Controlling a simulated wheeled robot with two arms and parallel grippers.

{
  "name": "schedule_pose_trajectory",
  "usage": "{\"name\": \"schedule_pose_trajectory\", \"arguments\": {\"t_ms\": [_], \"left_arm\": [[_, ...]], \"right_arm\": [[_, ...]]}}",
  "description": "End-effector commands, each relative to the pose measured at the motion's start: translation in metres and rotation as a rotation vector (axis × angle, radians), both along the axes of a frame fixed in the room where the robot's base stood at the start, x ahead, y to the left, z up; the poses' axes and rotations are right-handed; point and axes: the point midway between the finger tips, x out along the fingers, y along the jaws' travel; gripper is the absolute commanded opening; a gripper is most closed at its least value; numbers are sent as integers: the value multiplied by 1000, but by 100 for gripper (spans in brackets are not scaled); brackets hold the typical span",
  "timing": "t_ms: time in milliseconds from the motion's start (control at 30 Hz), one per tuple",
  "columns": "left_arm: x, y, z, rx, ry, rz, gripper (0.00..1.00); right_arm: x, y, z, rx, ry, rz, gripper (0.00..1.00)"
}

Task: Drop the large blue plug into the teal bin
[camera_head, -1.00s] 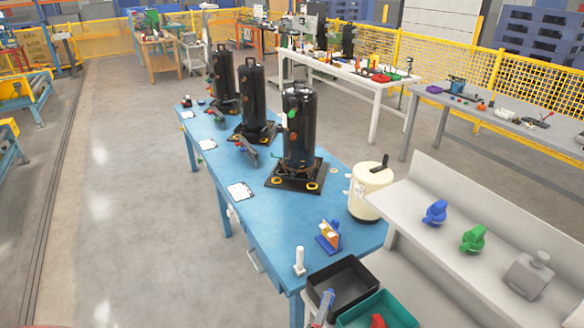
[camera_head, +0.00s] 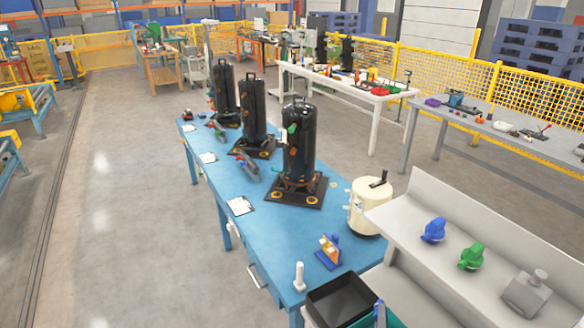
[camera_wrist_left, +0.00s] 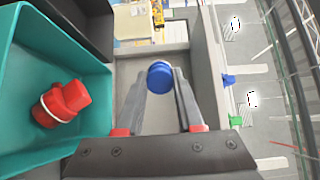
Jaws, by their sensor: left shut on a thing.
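A blue plug (camera_wrist_left: 160,76) with a round end sits between the fingertips of my left gripper (camera_wrist_left: 161,84) in the left wrist view. The gripper is shut on it. In the head view only a small part of my left gripper (camera_head: 380,314) shows at the bottom edge. The teal bin (camera_wrist_left: 92,50) is left of the fingers in the wrist view, and a red plug (camera_wrist_left: 60,103) lies in it. In that view the held plug appears outside the bin, over a grey surface. Only a strip of the teal bin (camera_head: 396,321) shows in the head view. My right gripper is not in view.
A black bin (camera_head: 318,313) stands beside the teal one. A grey shelf (camera_head: 400,218) carries a blue part (camera_head: 433,230), a green part (camera_head: 471,257) and a grey bottle-like part (camera_head: 526,294). The blue table (camera_head: 285,232) holds black compressors and a cream tank (camera_head: 368,208).

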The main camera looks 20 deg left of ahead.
Motion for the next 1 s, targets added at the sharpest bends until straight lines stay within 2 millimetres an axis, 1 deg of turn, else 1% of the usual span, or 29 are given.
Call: {"name": "schedule_pose_trajectory", "arguments": {"t_ms": [33, 100, 300, 400, 600, 633, 767, 800, 1000], "left_arm": [[0, 0, -11, 1, 0, -1, 0], [0, -1, -20, 1, 1, -2, 0], [0, -1, -39, 1, -1, -2, 0], [0, 0, -42, 0, -1, -2, 0], [0, 0, -41, 0, -1, -2, 0], [0, 0, -41, 0, -1, -2, 40], [0, 0, -42, 0, 0, -1, 63], [0, 0, -42, 0, 0, -2, 70], [0, 0, -42, 0, 0, -1, 71]], "right_arm": [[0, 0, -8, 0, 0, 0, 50], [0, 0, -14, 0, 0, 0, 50], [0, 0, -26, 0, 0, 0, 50], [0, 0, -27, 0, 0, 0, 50], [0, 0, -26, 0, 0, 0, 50], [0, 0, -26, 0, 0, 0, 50], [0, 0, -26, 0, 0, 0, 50], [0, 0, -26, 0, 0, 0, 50], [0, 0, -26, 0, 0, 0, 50]]}}
